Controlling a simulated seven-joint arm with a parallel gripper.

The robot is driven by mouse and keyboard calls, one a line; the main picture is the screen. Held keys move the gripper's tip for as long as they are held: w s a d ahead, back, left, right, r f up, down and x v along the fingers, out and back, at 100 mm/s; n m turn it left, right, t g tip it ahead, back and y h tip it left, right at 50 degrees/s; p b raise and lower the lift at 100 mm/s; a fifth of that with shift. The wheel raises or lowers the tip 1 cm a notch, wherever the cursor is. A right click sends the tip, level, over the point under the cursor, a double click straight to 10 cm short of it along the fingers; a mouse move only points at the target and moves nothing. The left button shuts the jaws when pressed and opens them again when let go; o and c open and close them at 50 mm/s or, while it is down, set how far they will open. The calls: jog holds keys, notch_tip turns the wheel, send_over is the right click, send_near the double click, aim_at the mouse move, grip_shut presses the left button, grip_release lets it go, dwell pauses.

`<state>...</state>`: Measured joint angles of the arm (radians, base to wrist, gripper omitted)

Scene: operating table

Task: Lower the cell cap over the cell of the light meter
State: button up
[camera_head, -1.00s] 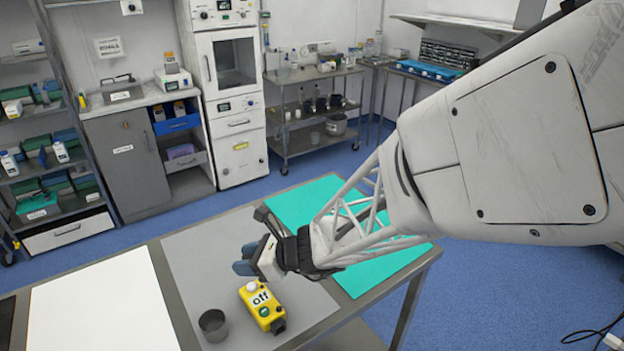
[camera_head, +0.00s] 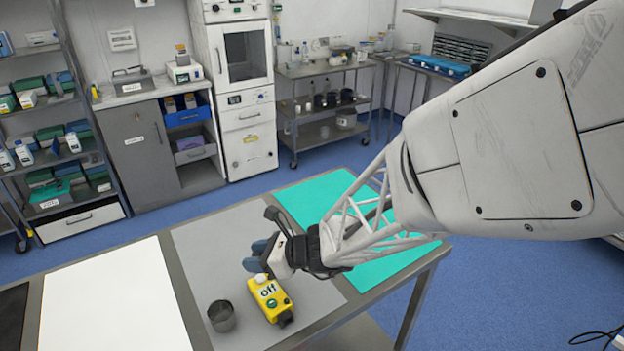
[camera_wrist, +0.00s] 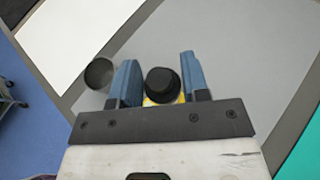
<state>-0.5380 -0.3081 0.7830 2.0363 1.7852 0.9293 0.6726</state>
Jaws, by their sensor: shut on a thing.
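The light meter (camera_head: 270,297) is a yellow box with an "off" label and a green button, lying on the grey part of the table. Its white cell (camera_head: 260,279) shows at the far end, just below my gripper (camera_head: 260,256) in the head view. In the wrist view, the round black cell cap (camera_wrist: 162,82) sits between the blue fingers of my gripper (camera_wrist: 160,80), which is shut on it.
A grey metal cup (camera_head: 222,316) stands left of the meter, and it shows left of my fingers in the wrist view (camera_wrist: 100,73). A white sheet (camera_head: 115,305) lies to the left and a teal mat (camera_head: 310,197) to the right. The grey surface (camera_head: 205,245) behind the meter is clear.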

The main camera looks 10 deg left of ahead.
aim_at(261, 277)
jog(key=shift+f, duration=2.35)
jog(key=shift+f, duration=0.15)
jog(key=o, duration=1)
jog(key=shift+c, duration=0.2)
jog(key=shift+d, duration=0.15)
jog(key=shift+v, duration=3.75)
